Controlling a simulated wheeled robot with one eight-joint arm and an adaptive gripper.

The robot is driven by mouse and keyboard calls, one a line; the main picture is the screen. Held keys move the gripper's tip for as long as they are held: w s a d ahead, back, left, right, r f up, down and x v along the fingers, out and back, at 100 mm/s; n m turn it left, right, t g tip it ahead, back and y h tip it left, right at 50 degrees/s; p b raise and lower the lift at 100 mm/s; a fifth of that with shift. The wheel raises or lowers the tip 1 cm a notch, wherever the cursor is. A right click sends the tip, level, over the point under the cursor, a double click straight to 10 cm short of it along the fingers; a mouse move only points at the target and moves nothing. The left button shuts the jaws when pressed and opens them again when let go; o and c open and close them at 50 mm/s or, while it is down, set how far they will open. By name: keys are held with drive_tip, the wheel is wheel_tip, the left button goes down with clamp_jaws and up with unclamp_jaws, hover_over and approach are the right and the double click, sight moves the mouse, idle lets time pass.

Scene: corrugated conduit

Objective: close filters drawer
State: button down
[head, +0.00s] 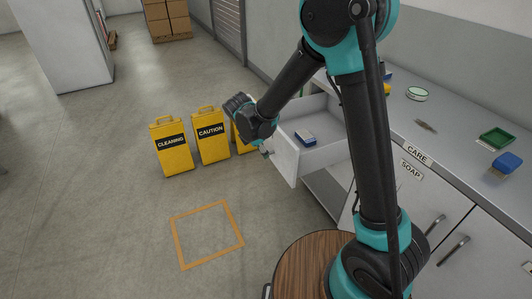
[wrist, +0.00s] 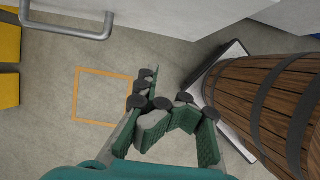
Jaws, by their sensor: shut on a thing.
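The open drawer (head: 286,160) sticks out from the far end of the white counter unit in the head view, with its front panel facing left. No filters label is readable. My gripper (head: 266,152) is low beside the outer face of the drawer front. In the wrist view a grey bar handle (wrist: 72,33) is at the top left, apart from the fingertips. There my gripper (wrist: 165,104) is shut; what is between its fingers cannot be made out.
An orange square (head: 207,235) marks the clear floor in front. The counter top (head: 455,125) holds small items, including a green tray (head: 497,136) and a brush (head: 505,163). Cabinet handles (head: 452,250) stick out below.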

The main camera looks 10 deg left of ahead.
sight(279, 160)
drive_tip(key=shift+w+d+f, duration=0.6)
drive_tip(key=shift+d+f, duration=0.25)
drive_tip(key=shift+f, duration=0.05)
drive_tip(key=shift+w+d+f, duration=0.55)
drive_tip(key=shift+d+f, duration=0.3)
drive_tip(key=shift+f, duration=0.05)
drive_tip(key=shift+w+d+f, duration=0.6)
drive_tip(key=shift+d+f, duration=0.25)
drive_tip(key=shift+f, duration=0.05)
drive_tip(key=w+d, duration=0.6)
drive_tip(key=d, duration=0.3)
drive_tip(key=w+d, duration=0.6)
drive_tip(key=d, duration=0.2)
drive_tip(key=w+d, duration=0.6)
drive_tip(key=d, duration=0.3)
drive_tip(key=shift+d, duration=0.35)
